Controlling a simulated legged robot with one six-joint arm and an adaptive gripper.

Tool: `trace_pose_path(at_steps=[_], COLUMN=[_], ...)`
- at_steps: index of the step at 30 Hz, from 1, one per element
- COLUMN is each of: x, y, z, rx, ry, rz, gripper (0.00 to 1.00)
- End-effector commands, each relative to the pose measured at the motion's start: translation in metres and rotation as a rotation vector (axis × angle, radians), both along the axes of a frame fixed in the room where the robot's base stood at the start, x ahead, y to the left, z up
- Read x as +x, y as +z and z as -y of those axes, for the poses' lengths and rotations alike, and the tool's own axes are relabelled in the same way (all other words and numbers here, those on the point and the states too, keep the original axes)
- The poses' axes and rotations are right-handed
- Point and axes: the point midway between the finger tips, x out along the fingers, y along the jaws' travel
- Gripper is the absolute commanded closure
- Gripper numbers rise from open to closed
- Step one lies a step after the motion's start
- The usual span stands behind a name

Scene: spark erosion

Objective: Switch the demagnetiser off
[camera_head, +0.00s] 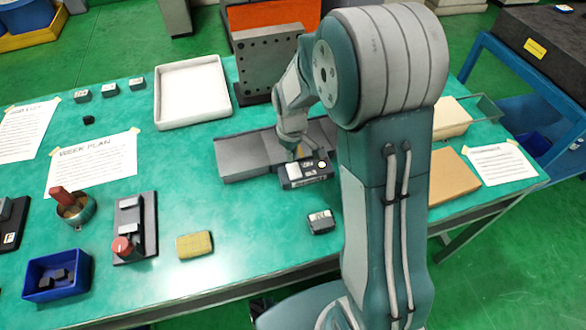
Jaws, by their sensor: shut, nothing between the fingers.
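A small dark box (305,182) with a white rocker or plate and a small round light or button on its top stands on the green table, at the front edge of a grey plate. It looks like the demagnetiser, but its lettering is too small to read. My gripper (298,154) is shut and empty, pointing down at the top of this box, close to the white part. I cannot tell whether it touches. My arm hides what lies to the right of the box, and the switch position is unclear.
A grey plate (240,158) lies behind and left of the box, with an upright drilled block (268,62) further back. A small dark block (320,221) stands in front. A white tray (190,92) is at back left.

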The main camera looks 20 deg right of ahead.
Motion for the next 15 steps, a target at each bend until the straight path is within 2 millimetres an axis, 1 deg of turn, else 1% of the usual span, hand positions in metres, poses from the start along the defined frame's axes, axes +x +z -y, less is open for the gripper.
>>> trace_pose_path(at_steps=[15], x=[0.0], y=[-0.0069], z=[0.0001], rx=[0.0], ry=[0.0], rz=[0.0], gripper=[1.0])
